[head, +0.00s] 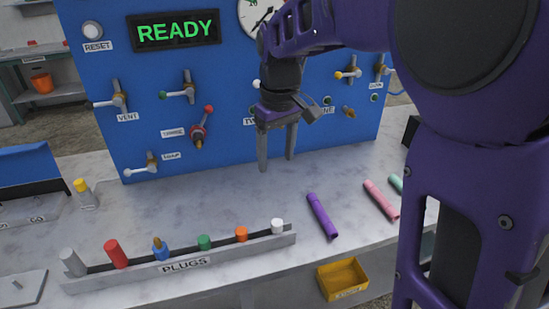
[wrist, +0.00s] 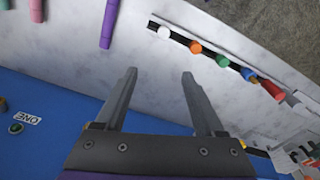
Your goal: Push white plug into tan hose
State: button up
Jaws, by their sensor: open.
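The white plug (head: 277,226) stands at the right end of the plug rack (head: 180,270) on the counter. It also shows in the wrist view (wrist: 163,32), at the near end of the row of plugs. My gripper (head: 277,162) is open and empty, fingers pointing down above the counter, behind the white plug and close to the blue panel. In the wrist view both fingers (wrist: 159,75) are apart with bare counter between them. I cannot make out a tan hose in either view; my arm hides part of the panel.
The rack also holds orange (head: 241,234), green (head: 204,242), blue, red (head: 116,254) and grey plugs. A purple cylinder (head: 322,215) and a pink one (head: 381,199) lie to the right. A yellow bin (head: 343,279) is at the front edge. The blue panel (head: 140,60) carries protruding valves.

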jog(key=s+f, duration=0.1)
jog(key=f, duration=0.1)
jog(key=b, duration=0.2)
send_over(277, 222)
jog(key=shift+g, duration=0.4)
notch_tip(277, 222, down, 11)
jog(key=shift+s+a+r, duration=0.15)
jog(key=shift+r, duration=0.05)
jog(key=shift+f+b, duration=0.35)
jog(key=shift+f, duration=2.5)
grip_shut()
